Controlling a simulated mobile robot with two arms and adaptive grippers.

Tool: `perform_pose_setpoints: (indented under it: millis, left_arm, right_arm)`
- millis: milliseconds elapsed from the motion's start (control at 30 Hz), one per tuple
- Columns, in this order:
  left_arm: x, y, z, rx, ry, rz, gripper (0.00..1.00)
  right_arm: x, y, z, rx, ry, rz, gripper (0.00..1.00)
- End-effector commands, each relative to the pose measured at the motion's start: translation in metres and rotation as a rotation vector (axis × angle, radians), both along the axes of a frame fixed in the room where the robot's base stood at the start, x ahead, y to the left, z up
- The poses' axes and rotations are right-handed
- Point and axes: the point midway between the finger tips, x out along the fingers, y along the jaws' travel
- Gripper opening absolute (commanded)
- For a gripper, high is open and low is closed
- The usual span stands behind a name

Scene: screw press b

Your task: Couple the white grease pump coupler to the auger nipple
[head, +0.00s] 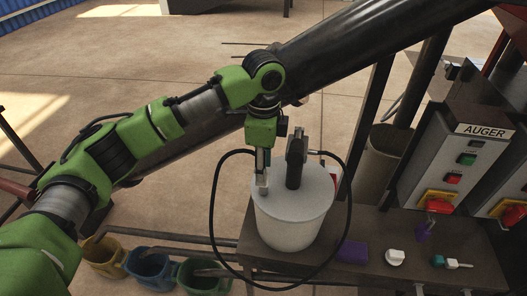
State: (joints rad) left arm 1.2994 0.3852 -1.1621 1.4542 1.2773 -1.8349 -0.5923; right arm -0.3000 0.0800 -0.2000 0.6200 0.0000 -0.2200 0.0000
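My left gripper (262,184) points down in front of the white grease pump bucket (292,226), over its lid's left side. A black hose (213,213) loops from the pump head around the bucket and ends by this gripper's fingers. The white coupler cannot be made out clearly at that end. Whether the fingers are closed on it is too small to tell. The auger nipple cannot be picked out. A large dark tube (372,42) slants across the view behind my arm. My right gripper is not in view.
The bucket stands on a dark bench (340,272) with a purple block (352,251) and a white round item (395,258). The AUGER control box (447,160) stands at right. Blue, green and yellow buckets (103,258) stand on the floor at lower left. The floor behind is open.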

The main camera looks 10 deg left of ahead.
Motion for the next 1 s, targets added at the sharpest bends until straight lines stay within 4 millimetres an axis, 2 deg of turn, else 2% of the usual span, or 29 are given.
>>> perform_pose_setpoints:
  millis: [100, 300, 667, 700, 833, 933, 967, 1000]
  left_arm:
    - [0.000, 0.001, -0.022, 0.001, 0.002, 0.000, 0.38]
    - [0.000, 0.000, -0.043, 0.000, 0.000, 0.000, 0.38]
    - [0.000, 0.000, -0.049, 0.000, -0.001, 0.001, 0.38]
    - [0.000, 0.000, -0.049, 0.000, -0.001, 0.001, 0.36]
    - [0.000, 0.000, -0.049, 0.000, -0.001, 0.001, 0.02]
    - [0.001, 0.000, -0.049, -0.001, -0.001, 0.001, 0.00]
    - [0.001, 0.000, -0.048, 0.000, -0.001, 0.001, 0.12]
    - [0.001, 0.000, -0.048, 0.000, -0.001, 0.001, 0.02]
  right_arm:
    - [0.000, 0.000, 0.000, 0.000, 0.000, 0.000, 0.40]
    - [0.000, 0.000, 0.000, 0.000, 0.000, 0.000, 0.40]
    - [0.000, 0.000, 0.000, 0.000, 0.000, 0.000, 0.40]
    - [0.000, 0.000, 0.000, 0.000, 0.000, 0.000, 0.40]
    - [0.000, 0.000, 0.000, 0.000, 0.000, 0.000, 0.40]
    - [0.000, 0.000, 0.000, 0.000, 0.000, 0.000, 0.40]
    - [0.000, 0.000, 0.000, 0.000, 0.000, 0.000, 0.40]
    - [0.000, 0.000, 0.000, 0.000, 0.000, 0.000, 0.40]
